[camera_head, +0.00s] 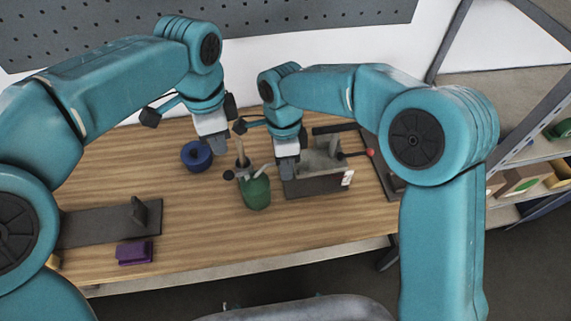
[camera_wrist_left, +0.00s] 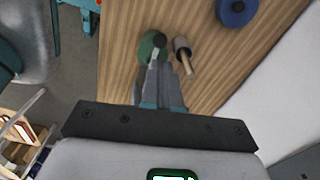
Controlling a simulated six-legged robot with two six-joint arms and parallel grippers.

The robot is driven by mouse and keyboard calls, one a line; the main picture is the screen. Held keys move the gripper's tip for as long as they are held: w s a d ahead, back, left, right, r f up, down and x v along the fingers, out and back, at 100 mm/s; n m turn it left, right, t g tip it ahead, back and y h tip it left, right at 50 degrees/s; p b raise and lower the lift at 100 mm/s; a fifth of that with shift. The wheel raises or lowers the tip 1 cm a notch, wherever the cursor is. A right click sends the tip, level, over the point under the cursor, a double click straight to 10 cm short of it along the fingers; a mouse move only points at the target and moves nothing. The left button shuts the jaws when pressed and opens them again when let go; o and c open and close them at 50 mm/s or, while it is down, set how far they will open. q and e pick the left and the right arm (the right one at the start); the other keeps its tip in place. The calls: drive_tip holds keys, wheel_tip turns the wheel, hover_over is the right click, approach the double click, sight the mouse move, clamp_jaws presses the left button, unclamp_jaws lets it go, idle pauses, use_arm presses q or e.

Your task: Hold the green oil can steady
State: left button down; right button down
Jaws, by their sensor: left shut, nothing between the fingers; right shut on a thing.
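The green oil can (camera_head: 256,194) stands near the middle of the table. It also shows in the left wrist view (camera_wrist_left: 146,50), partly covered by my left fingers and a dark round knob. My left gripper (camera_head: 220,150) is shut and empty, above and behind the can at its left in the head view. In the wrist view its closed fingers (camera_wrist_left: 160,62) overlap the can, but I cannot tell contact. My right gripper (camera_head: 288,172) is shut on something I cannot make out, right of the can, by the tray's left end.
A blue spool (camera_head: 196,156) sits behind left. A wooden-handled tool (camera_wrist_left: 184,56) is beside the can. A purple block (camera_head: 135,252) and dark plate (camera_head: 95,227) lie front left. The table front is clear.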

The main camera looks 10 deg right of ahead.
idle(0.7)
use_arm(q)
drive_tip(key=w+a+f+m+t+y, duration=0.1)
drive_tip(key=w+a+f+t+y, duration=0.1)
drive_tip(key=a+y, duration=0.15)
drive_tip(key=s+d+r+m+t, duration=0.2)
drive_tip(key=d+r+m+t, duration=0.1)
drive_tip(key=d+m+t, duration=0.3)
drive_tip(key=shift+s+d+m+t, duration=0.3)
drive_tip(key=shift+s+m+t, duration=0.15)
drive_tip(key=shift+m, duration=0.55)
hover_over(236, 175)
drive_tip(key=s, duration=0.1)
wheel_tip(236, 175, down, 9)
drive_tip(key=shift+r, duration=0.2)
drive_tip(key=shift+d, duration=0.1)
idle(1.2)
drive_tip(key=shift+f, duration=0.4)
